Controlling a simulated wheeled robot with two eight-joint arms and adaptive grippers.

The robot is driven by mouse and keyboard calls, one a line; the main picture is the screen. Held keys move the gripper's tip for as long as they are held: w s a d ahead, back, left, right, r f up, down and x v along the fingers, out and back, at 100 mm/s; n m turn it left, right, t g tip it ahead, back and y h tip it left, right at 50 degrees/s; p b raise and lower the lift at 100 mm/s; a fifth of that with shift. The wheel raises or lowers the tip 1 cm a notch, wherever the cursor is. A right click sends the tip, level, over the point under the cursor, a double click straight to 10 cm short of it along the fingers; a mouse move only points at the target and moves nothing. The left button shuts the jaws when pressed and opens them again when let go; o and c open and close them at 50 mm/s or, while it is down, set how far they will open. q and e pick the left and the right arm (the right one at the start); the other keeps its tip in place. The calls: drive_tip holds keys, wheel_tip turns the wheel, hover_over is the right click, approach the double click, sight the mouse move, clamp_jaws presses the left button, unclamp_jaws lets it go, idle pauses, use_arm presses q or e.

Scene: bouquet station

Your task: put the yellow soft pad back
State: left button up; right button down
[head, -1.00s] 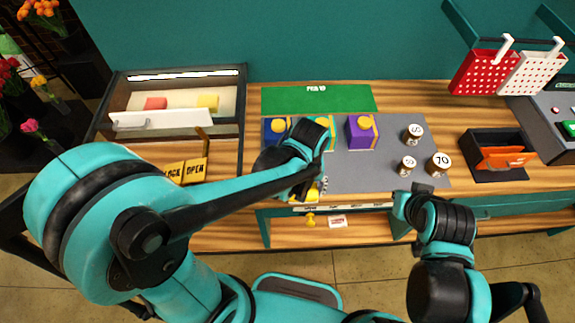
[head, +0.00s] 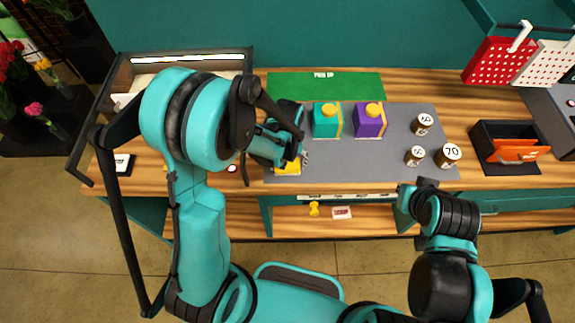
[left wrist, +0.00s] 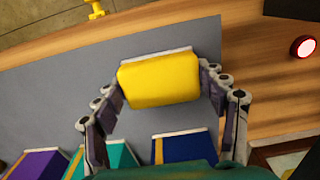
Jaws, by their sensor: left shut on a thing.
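The yellow soft pad (left wrist: 158,80) is between the two fingers of my left gripper (left wrist: 160,92) in the left wrist view, with a pale edge along its far side. My left gripper is shut on it. In the head view the pad (head: 288,168) shows just below my left gripper (head: 301,160), over the front left part of the grey mat (head: 385,165). The glass-topped case (head: 132,78) at the left is largely hidden behind my left arm, including its inside. My right arm reaches in at the right; its fingers cannot be made out.
A teal box (head: 326,122) and a purple box (head: 369,122) stand on the mat; a blue box (left wrist: 183,148) shows in the left wrist view. Several small jars (head: 448,155) stand farther right, beside a black bin (head: 500,145). A red button (left wrist: 304,46) lies left of the mat.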

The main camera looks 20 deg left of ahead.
use_arm(q)
drive_tip(key=shift+f, duration=0.25)
drive_tip(key=shift+r, duration=0.1)
drive_tip(key=o, duration=0.8)
drive_tip(key=shift+f, duration=0.2)
drive_tip(key=o, duration=0.4)
drive_tip(key=shift+r, duration=0.1)
